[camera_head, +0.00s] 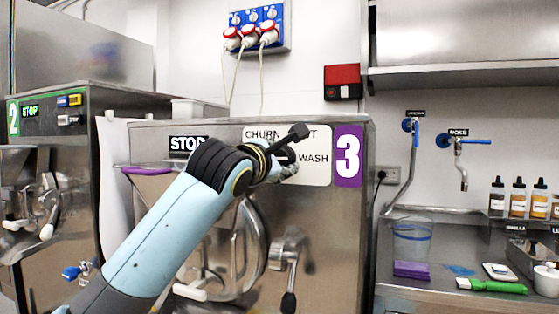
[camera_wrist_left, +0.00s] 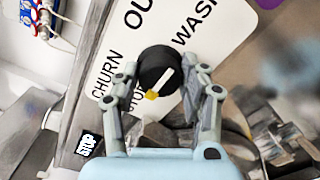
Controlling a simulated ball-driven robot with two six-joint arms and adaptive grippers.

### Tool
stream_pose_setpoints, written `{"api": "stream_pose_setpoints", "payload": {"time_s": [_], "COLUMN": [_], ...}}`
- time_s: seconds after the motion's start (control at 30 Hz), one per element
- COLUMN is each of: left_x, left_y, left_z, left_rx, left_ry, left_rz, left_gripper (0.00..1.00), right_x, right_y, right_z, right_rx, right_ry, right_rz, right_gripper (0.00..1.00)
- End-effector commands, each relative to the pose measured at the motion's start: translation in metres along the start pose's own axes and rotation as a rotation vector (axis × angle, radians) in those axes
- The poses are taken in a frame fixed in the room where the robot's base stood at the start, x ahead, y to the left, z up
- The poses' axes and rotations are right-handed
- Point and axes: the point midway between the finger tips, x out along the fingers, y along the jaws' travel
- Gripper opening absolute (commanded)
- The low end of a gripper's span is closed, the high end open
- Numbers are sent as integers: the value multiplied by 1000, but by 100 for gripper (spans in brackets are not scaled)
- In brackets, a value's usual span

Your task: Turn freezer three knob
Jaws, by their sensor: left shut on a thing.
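Freezer three (camera_head: 350,220) is a steel machine with a purple "3" label at its upper right. Its knob (camera_wrist_left: 158,70) is round and black with a white pointer line, on a white plate (camera_wrist_left: 220,30) marked CHURN, OUT and WASH. My left gripper (camera_wrist_left: 160,90) has its two fingers on either side of the knob and is shut on it. In the head view my left gripper (camera_head: 285,160) is in front of the plate and hides the knob. My right gripper is not in view.
Freezer two (camera_head: 90,110) stands at the left. Freezer three's front has a lever (camera_head: 288,260) below my arm. A steel counter (camera_head: 400,290) with bottles (camera_head: 517,198), a clear container (camera_head: 412,240) and a green brush (camera_head: 492,286) is at the right.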

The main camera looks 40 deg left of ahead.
Motion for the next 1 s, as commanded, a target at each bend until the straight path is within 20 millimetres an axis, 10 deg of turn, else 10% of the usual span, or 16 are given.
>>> {"api": "stream_pose_setpoints", "payload": {"time_s": [0.33, 0.37, 0.53, 1.0], "left_x": [0, 0, 0, -24], "left_y": [-1, -1, -1, -1], "left_z": [-1, -1, 0, -1], "left_rx": [-5, -5, -4, -2], "left_ry": [2, 2, 1, 0], "left_rz": [-3, -3, -3, -2], "left_gripper": [11, 46, 67, 67], "right_x": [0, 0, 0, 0], "right_y": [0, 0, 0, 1], "right_z": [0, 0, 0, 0], "right_rx": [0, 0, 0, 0], "right_ry": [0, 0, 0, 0], "right_rz": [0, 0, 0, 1], "right_gripper": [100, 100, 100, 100]}}
